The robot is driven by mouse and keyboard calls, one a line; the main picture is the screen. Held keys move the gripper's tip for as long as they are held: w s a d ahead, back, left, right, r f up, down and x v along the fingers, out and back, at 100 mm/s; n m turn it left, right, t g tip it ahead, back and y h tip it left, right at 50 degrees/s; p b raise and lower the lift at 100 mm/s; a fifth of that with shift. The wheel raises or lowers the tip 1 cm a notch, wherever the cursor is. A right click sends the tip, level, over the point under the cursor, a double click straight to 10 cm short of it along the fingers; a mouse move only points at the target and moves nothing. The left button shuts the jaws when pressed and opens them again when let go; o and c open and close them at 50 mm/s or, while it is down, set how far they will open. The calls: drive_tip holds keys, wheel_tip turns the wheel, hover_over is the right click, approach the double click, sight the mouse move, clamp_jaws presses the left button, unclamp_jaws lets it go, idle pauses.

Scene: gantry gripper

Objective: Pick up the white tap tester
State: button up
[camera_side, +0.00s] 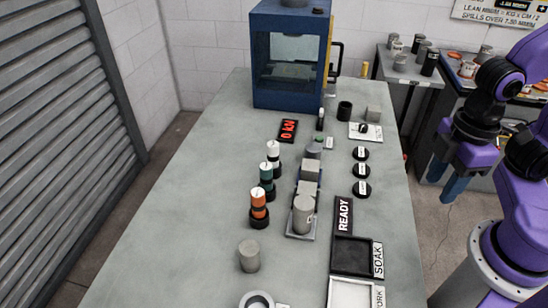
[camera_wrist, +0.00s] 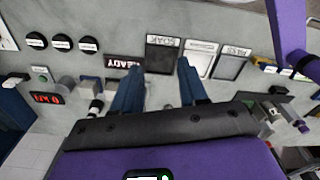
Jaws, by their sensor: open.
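The white tap tester (camera_side: 273,152) appears to be the white-bodied upright piece on a dark base, standing on the grey table at the far end of a row of three. A green one (camera_side: 267,175) and an orange one (camera_side: 259,204) stand nearer in the same row. My gripper (camera_side: 456,190) is off to the right, apart from the testers, with its blue fingers pointing down. In the wrist view, my gripper (camera_wrist: 160,67) is open with nothing between its fingers. A small white and black piece (camera_wrist: 96,106) shows beside the left finger; I cannot tell whether it is the tester.
A rack with grey blocks and a cylinder (camera_side: 304,212) stands just right of the testers. A loose grey cylinder (camera_side: 249,256) stands nearer. A blue cabinet (camera_side: 290,95) is at the back, and a red-digit display (camera_side: 288,130) lies before it. The table's left side is clear.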

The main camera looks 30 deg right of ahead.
drive_tip(key=o, duration=0.4)
drive_tip(key=m, duration=2.8)
hover_over(273, 157)
drive_tip(key=w+d, duration=0.1)
drive_tip(key=w, duration=0.1)
wheel_tip(273, 157, down, 4)
drive_tip(key=f, duration=1.6)
drive_tip(key=shift+s+f, duration=0.15)
drive_tip(key=shift+s, duration=0.1)
